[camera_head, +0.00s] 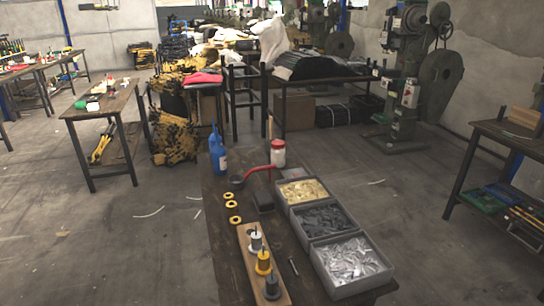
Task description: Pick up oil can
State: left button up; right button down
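A table (222,240) stands in front of me. A blue bottle (217,155) with a narrow top and a pale label stands upright at its far left corner. I cannot tell whether this bottle is the oil can. A white jar (278,155) with a red lid stands at the far side. A red curved handle or spout (262,168) runs to a small dark round part near the bottle; what it belongs to is unclear. Neither of my grippers is in view.
Three grey bins (345,291) of small parts line the table's right side. A wooden board (248,262) with three small upright pieces and several yellow rings (231,205) lie left. A green press (411,75) stands back right. Open floor surrounds the table.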

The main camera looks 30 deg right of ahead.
aim_at(219, 160)
jog(key=i+j+z, duration=0.1)
jog(key=j+z, duration=0.15)
jog(key=z, duration=0.15)
jog(key=i+j+z, duration=0.1)
jog(key=j+z, duration=0.4)
jog(key=z, duration=0.25)
jog(key=j+z, duration=0.9)
